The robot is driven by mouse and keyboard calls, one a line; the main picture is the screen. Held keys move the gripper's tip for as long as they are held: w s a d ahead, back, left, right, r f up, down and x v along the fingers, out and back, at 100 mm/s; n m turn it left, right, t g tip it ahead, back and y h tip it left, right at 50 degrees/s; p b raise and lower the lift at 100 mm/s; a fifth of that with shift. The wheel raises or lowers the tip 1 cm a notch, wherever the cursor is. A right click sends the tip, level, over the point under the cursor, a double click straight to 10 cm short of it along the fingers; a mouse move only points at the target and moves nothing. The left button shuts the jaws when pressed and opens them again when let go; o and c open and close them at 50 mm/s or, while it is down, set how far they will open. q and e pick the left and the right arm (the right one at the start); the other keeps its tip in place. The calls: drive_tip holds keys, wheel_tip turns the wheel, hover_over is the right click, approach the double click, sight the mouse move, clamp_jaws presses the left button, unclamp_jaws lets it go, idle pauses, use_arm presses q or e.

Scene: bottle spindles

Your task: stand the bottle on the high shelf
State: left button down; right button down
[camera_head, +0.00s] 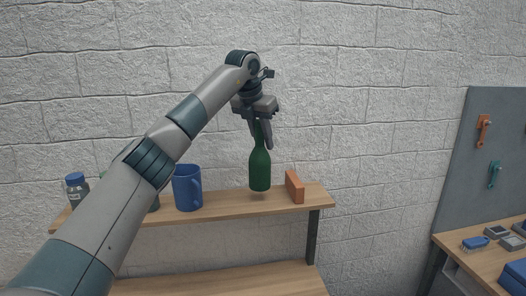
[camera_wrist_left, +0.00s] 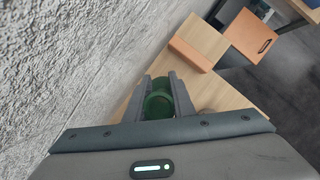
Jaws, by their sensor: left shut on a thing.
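The green bottle (camera_head: 260,169) hangs upright by its neck in my left gripper (camera_head: 261,138) in the head view. Its base is just above the top board of the shelf (camera_head: 235,205), with a small shadow under it. In the left wrist view the bottle (camera_wrist_left: 158,104) shows from above between the two fingers of my left gripper (camera_wrist_left: 159,98), which are shut on it. The shelf board also shows there (camera_wrist_left: 205,40). My right gripper is in neither view.
A blue mug (camera_head: 187,188) stands left of the bottle, and an orange-brown block (camera_head: 295,187) stands close on its right. A jar with a blue lid (camera_head: 76,188) is at the far left, partly near my arm. A stone wall rises behind. A workbench (camera_head: 480,262) is at the right.

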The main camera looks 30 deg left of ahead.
sight(263, 151)
use_arm(q)
wheel_tip(263, 151, down, 3)
drive_tip(key=shift+r+p, duration=0.1)
drive_tip(key=shift+p, duration=1.15)
drive_tip(key=shift+f, duration=0.65)
drive_tip(key=c, duration=1.5)
unclamp_jaws()
